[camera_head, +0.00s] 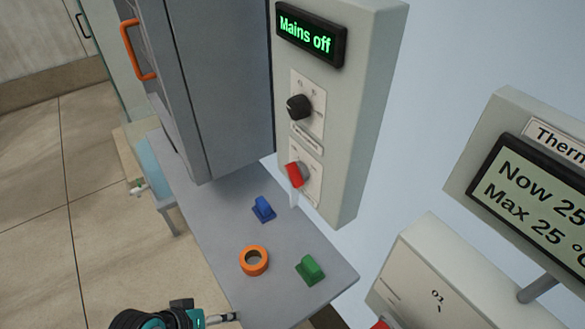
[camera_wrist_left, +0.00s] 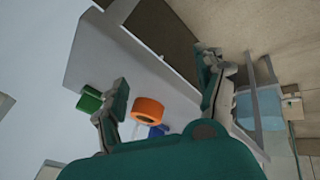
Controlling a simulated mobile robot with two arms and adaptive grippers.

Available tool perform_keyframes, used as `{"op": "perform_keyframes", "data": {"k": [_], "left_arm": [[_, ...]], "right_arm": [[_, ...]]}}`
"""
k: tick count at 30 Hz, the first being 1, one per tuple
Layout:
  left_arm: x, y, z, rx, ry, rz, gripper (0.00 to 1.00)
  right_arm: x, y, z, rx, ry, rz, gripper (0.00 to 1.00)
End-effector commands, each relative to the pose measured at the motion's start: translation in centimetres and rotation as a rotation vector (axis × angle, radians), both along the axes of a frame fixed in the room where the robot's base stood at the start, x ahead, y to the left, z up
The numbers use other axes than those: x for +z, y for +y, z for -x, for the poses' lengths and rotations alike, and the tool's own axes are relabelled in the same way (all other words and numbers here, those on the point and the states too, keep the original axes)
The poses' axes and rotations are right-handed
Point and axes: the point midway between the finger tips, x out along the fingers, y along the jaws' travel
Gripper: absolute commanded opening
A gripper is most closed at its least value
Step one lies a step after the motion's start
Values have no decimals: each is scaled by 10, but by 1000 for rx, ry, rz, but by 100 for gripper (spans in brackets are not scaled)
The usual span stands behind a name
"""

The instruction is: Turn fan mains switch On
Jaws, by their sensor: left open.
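A pale grey control box (camera_head: 370,100) hangs on the wall, and its display (camera_head: 310,38) reads "Mains off". Below the display is a black rotary knob (camera_head: 299,107). Lower down is a red switch handle (camera_head: 296,173) on a white plate; I cannot read which of the two is labelled fan mains. My left gripper (camera_head: 205,316) is at the bottom edge of the head view, partly cut off, below and left of the box. In the left wrist view its fingers (camera_wrist_left: 163,75) are spread apart and empty, above the shelf. My right gripper is not in view.
A grey shelf (camera_head: 215,215) below the box carries a blue piece (camera_head: 263,210), an orange ring (camera_head: 245,268) and a green piece (camera_head: 309,271). A grey cabinet (camera_head: 225,80) stands left of the box. A thermostat unit (camera_head: 500,150) is at right.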

Motion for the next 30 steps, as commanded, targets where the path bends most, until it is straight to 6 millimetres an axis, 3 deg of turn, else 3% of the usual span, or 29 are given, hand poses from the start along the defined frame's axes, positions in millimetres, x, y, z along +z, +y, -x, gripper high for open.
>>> {"op": "perform_keyframes", "data": {"k": [5,10,15,18,24,30], "left_arm": [[39,-23,-29,163,9,335,72],[101,-39,-60,349,97,768,72],[175,-37,-85,502,277,1206,72],[206,-31,-93,550,375,1375,72],[233,-28,-102,584,471,1515,72],[237,-51,-117,583,477,1522,72]], "right_arm": [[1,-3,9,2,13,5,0],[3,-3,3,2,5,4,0],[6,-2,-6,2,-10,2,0],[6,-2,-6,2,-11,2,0],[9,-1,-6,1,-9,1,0],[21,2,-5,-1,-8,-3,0]]}}
